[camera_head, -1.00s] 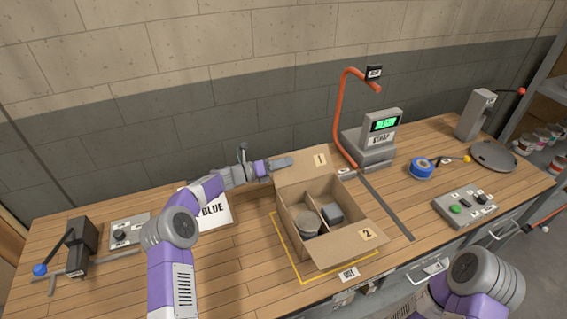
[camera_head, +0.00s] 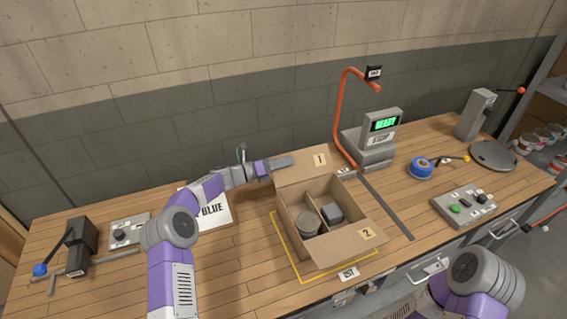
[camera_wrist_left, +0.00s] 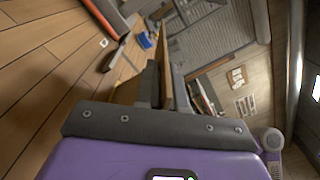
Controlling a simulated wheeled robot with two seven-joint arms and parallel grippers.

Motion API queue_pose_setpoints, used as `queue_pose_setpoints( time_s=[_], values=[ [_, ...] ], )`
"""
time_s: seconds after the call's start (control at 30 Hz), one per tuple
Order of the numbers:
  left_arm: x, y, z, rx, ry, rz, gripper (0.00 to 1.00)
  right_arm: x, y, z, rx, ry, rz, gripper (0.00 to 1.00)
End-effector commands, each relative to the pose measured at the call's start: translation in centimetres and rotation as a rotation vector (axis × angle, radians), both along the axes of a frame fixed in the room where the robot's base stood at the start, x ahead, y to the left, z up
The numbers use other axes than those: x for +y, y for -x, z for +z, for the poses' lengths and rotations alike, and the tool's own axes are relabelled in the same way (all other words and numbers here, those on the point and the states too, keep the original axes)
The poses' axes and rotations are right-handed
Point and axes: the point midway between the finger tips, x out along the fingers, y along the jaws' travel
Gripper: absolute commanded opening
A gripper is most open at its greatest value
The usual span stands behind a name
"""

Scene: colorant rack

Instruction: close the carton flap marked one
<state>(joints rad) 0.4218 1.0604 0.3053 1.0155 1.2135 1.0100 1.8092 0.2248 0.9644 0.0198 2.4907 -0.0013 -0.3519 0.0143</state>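The open carton (camera_head: 291,219) stands on the bench, a round tin (camera_head: 307,222) and a dark grey block (camera_head: 331,213) inside in separate compartments. Flap one (camera_head: 318,170) stands raised at the back, tilted outward. Flap two (camera_head: 352,241) is folded out at the front right. My left gripper (camera_head: 283,163) is at flap one's upper left edge, one finger in front of it. In the left wrist view a tan panel, flap one (camera_wrist_left: 167,75), runs edge-on between the grey fingers (camera_wrist_left: 163,88), with no clear gap. My right gripper is out of view; only part of that arm shows.
An orange curved pole (camera_head: 338,115) and a grey device (camera_head: 378,142) with a green READY display stand right behind the carton. A white BLUE sheet (camera_head: 217,212) lies under my left arm. Blue tape (camera_head: 421,169) and a button box (camera_head: 463,206) are to the right.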

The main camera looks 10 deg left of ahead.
Motion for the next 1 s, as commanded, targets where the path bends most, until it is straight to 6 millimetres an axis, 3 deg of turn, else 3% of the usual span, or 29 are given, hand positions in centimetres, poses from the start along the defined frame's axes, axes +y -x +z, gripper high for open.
queue_pose_setpoints(
  time_s=[0.03, 0.13, 0.47, 0.8, 1.0],
  values=[
    [-0.1, 0.0, 0.0, -0.001, 0.001, -0.001, 0.17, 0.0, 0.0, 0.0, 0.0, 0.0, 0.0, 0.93],
    [-0.1, 0.0, 0.0, 0.0, 0.001, -0.001, 0.3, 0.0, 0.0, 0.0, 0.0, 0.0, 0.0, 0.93],
    [0.4, 0.2, 0.0, 0.0, -0.001, 0.001, 0.3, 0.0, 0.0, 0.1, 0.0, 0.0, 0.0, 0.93],
    [4.8, 3.2, 0.1, 0.0, 0.0, 0.001, 0.3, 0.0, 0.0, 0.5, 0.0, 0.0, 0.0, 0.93],
    [6.1, 4.2, 0.0, 0.0, 0.0, 0.0, 0.3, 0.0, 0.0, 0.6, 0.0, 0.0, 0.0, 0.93]
  ],
)
